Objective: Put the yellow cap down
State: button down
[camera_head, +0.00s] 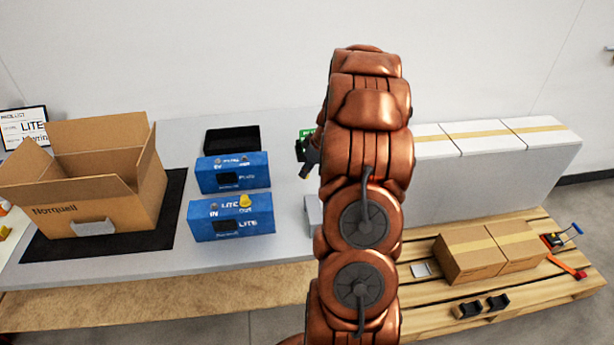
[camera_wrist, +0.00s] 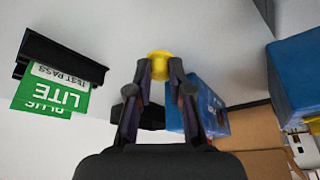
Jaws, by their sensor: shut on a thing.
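My gripper (camera_wrist: 159,72) is shut on a yellow cap (camera_wrist: 159,62), which sits between its fingertips in the wrist view. In the head view only a dark part of my gripper (camera_head: 309,153) shows beside my copper arm, and the held cap is hidden there. Another yellow piece (camera_head: 245,201) sits on top of the front blue LITE box (camera_head: 232,222), near its right side. The rear blue box (camera_head: 232,176) stands behind it on the table. In the wrist view a blue box (camera_wrist: 213,112) lies just right of my fingers.
A green LITE card (camera_wrist: 58,95) stands in a black holder (camera_wrist: 75,62). A black tray (camera_head: 231,139) is behind the blue boxes. An open carton (camera_head: 105,190) sits on a black mat (camera_head: 60,248) at the left. A pallet (camera_head: 520,290) with boxes is at the right.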

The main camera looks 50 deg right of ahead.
aim_at(303, 185)
jog(key=shift+f+p, duration=0.55)
jog(key=shift+f, duration=1.3)
jog(key=shift+f+b, duration=0.2)
jog(key=shift+b, duration=0.1)
jog(key=c, duration=1.1)
grip_release()
jog(key=shift+o, duration=0.2)
jog(key=shift+r, duration=0.1)
